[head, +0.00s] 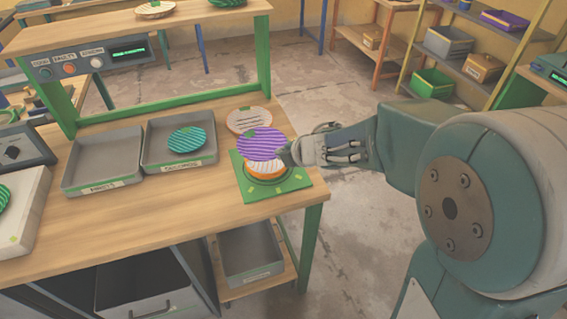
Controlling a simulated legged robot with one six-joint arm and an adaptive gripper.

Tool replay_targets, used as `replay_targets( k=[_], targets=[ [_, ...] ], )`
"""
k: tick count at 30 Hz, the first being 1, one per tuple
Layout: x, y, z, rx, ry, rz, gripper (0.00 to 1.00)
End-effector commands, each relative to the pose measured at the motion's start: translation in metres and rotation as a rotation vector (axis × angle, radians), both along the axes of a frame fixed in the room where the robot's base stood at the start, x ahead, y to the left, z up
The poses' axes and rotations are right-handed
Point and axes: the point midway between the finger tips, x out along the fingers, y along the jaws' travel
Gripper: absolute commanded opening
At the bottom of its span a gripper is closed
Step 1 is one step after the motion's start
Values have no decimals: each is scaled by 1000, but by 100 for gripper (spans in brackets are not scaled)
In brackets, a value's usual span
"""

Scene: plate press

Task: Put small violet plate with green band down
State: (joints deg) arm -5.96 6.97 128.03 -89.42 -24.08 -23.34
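The violet plate (258,145), striped and with a bit of green at its far edge, is over the green square pad (298,184) near the table's right end. My gripper (284,156) is at the plate's right edge and appears shut on it; the fingertips are small and partly hidden. The plate looks roughly level. An orange and white striped piece (265,168) sits on the pad's round centre just below the violet plate. I cannot tell whether the two touch.
A pale striped plate (240,121) lies just behind the violet one. To the left are two grey trays, one empty (103,186) and one (203,158) holding a teal striped plate (187,140). A shelf with a control panel (95,59) stands at the back.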

Motion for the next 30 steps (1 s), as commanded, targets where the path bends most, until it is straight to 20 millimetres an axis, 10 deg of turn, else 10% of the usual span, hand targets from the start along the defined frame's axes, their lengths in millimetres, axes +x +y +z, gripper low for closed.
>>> replay_targets(
  k=[15,30],
  targets=[
    [47,-7,-60,-4,2,0,0],
    [46,-6,-90,-5,0,2,0]
  ],
)
